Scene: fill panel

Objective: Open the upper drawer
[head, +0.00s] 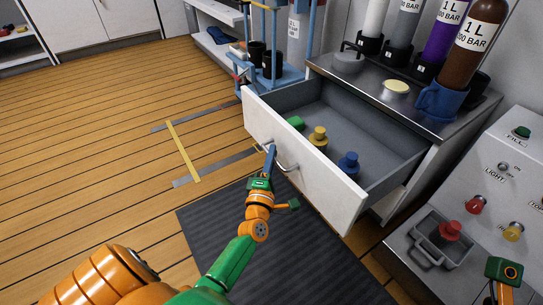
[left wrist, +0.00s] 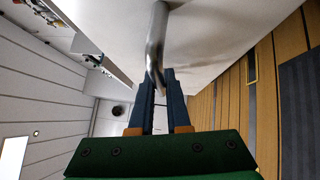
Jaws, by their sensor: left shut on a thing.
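The upper drawer (head: 305,170) stands pulled well out of the metal-topped cabinet, its white front facing me and its grey inside showing. My left gripper (head: 270,158) is shut on the curved metal handle (head: 291,167) of the drawer front. In the left wrist view the handle (left wrist: 157,40) runs between the blue fingertips (left wrist: 160,80). Inside the drawer are a green piece (head: 296,123), a yellow knob-like piece (head: 318,138) and a blue one (head: 348,163). Part of my right arm (head: 505,270) shows at the lower right, and its fingertips cannot be made out.
A control panel (head: 500,165) with a grey tray (head: 428,245) is at the right. A blue cart (head: 283,78) stands behind the drawer.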

